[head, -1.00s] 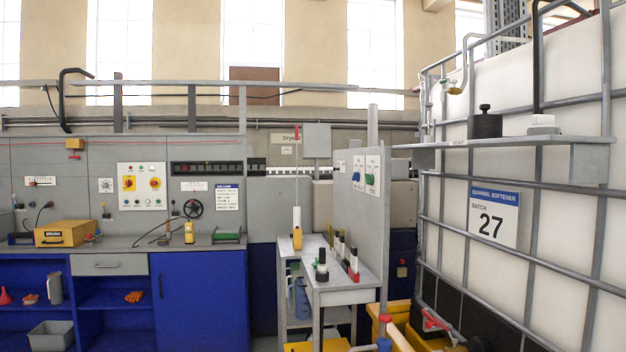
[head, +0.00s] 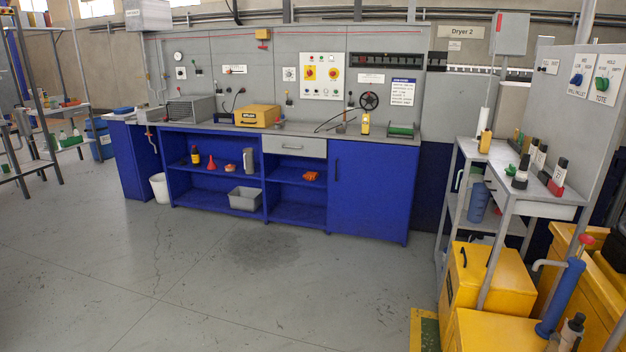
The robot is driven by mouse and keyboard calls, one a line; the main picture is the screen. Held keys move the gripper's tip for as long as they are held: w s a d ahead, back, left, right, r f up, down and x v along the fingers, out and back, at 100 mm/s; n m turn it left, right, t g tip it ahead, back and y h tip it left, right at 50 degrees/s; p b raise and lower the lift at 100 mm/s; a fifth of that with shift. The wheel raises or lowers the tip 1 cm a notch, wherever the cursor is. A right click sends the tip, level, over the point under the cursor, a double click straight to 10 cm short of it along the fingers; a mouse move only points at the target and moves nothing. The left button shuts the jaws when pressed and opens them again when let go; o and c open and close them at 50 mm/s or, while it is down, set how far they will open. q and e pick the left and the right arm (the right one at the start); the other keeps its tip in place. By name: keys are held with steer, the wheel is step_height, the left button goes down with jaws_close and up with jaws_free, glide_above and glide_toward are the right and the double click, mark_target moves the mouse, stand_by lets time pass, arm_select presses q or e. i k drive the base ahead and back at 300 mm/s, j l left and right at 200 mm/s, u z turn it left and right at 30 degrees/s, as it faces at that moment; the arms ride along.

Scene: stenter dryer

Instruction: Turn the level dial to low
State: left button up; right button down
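No label reading "level" is legible, so I cannot tell which control is the level dial. On the right-hand grey board are a blue knob (head: 577,78) and a green knob (head: 602,84), on white plates with small lettering. A small plate with a dark switch (head: 547,66) is left of them. Their settings are too small to read surely. Neither of my grippers is in view.
A blue workbench (head: 370,190) runs along the back wall, with a yellow box (head: 257,116) on top. A grey side table (head: 545,196) with bottles stands at right. Yellow cabinets (head: 490,275) and a blue cylinder (head: 562,300) fill the lower right. The middle floor is clear.

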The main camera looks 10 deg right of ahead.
mark_target(576, 80)
steer(key=i+j, duration=0.35)
steer(key=i+j+u, duration=0.1)
steer(key=i+j, duration=0.25)
steer(key=i, duration=0.25)
steer(key=i+j+u, duration=0.1)
steer(key=i+j, duration=0.25)
steer(key=i+l+z, duration=0.1)
steer(key=i+z, duration=0.6)
steer(key=i, duration=0.25)
steer(key=i+j+z, duration=0.2)
steer(key=i+z, duration=0.2)
steer(key=i+j+z, duration=0.35)
steer(key=i+l, duration=0.05)
steer(key=i, duration=0.1)
